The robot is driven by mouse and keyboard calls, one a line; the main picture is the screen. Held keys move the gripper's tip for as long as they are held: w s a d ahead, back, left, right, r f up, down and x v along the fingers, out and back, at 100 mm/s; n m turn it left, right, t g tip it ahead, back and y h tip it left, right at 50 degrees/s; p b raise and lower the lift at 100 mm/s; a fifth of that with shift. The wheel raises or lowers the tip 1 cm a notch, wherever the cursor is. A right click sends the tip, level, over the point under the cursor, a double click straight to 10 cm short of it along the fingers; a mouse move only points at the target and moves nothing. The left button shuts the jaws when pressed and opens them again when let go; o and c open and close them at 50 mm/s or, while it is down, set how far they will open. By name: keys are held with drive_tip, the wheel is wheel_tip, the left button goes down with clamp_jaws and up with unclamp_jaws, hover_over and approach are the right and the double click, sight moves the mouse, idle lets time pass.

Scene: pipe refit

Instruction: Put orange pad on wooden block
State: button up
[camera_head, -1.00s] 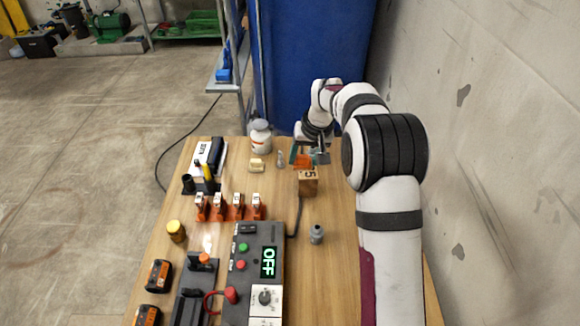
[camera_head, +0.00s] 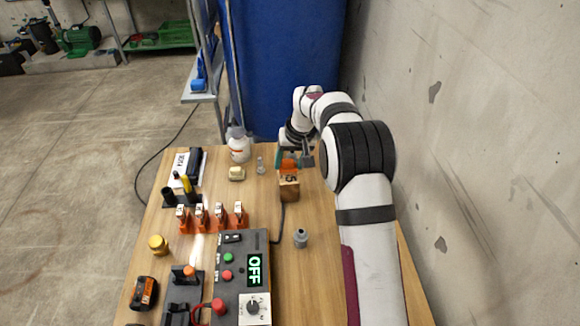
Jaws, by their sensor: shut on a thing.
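The wooden block (camera_head: 289,190) stands on the far part of the wooden table, with a dark number on its upper face. The orange pad (camera_head: 289,165) is between the jaws of my gripper (camera_head: 293,162), right at the top of the block. My gripper is shut on the pad. I cannot tell whether the pad touches the block or is just above it. The jaws hide part of the pad.
A white jar (camera_head: 238,148), a cream-coloured piece (camera_head: 236,174) and a small clear bottle (camera_head: 260,166) stand left of the block. A grey fitting (camera_head: 300,238) stands nearer. A control box (camera_head: 241,290) reading OFF and orange clamps (camera_head: 211,218) fill the left. A concrete wall is at the right.

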drive_tip(key=shift+f, duration=1)
drive_tip(key=o, duration=1.3)
drive_tip(key=shift+f, duration=0.1)
drive_tip(key=shift+o, duration=0.2)
drive_tip(key=v, duration=1.1)
drive_tip(key=s+r+m, duration=0.2)
drive_tip(key=s+r, duration=0.4)
drive_tip(key=s, duration=0.5)
drive_tip(key=s+f+m+g, duration=0.1)
drive_tip(key=s+f+m, duration=0.1)
drive_tip(key=s, duration=1.2)
drive_tip(key=s+f+m+g, duration=0.1)
drive_tip(key=s+f+m, duration=0.1)
drive_tip(key=s, duration=1.3)
drive_tip(key=shift+s+d+g, duration=0.2)
drive_tip(key=shift+d+g, duration=0.05)
drive_tip(key=shift+g, duration=0.15)
